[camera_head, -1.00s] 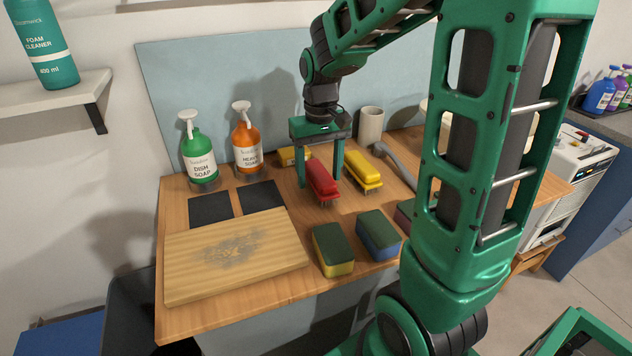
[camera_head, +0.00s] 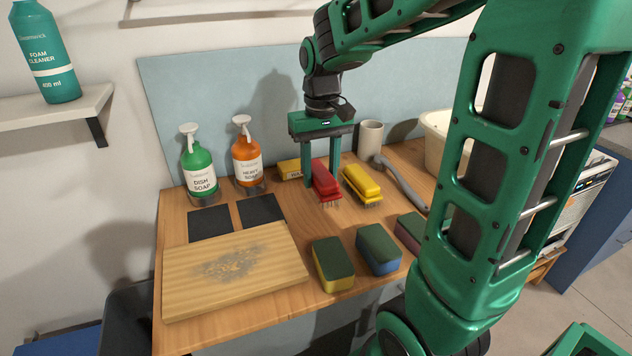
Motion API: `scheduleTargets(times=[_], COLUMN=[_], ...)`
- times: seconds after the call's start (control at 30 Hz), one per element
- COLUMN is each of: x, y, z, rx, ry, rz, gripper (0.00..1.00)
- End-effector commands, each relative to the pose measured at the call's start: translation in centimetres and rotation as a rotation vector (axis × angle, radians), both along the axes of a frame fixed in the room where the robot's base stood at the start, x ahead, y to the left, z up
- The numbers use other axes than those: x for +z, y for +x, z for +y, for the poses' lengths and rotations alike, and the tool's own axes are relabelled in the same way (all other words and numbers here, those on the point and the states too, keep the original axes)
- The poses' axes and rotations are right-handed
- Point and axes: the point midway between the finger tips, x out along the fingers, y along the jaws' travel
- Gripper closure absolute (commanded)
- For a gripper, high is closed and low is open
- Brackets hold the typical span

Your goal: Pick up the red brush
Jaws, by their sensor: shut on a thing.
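The red brush (camera_head: 325,182) has a red body and dark bristles pointing down. It is over the wooden table, left of the yellow brush (camera_head: 361,182). My gripper (camera_head: 321,174) comes down from above, with one green finger on each side of the red brush's far part. The fingers are shut on it. The bristle tips are at or close to the table top; I cannot tell whether they touch it.
A grey cup (camera_head: 370,137) and a grey-handled tool (camera_head: 402,183) are at the right. Soap bottles (camera_head: 198,168) stand at the left. Several sponges (camera_head: 333,264) and a stained board (camera_head: 235,268) are in front.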

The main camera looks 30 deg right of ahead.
Motion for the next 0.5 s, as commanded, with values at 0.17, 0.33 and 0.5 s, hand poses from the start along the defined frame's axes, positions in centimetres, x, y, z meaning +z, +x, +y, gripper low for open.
scheduleTargets(times=[0.17, 0.33, 0.5], x=[2.3, 4.1, 5.3], y=[-3.4, -6.1, -8.1], z=[1.5, 2.7, 3.6], rx=[0.002, 0.001, 0.002], ry=[-0.001, 0.000, -0.001], rz=[-0.006, -0.005, -0.004], gripper=[0.85, 0.85, 0.85])
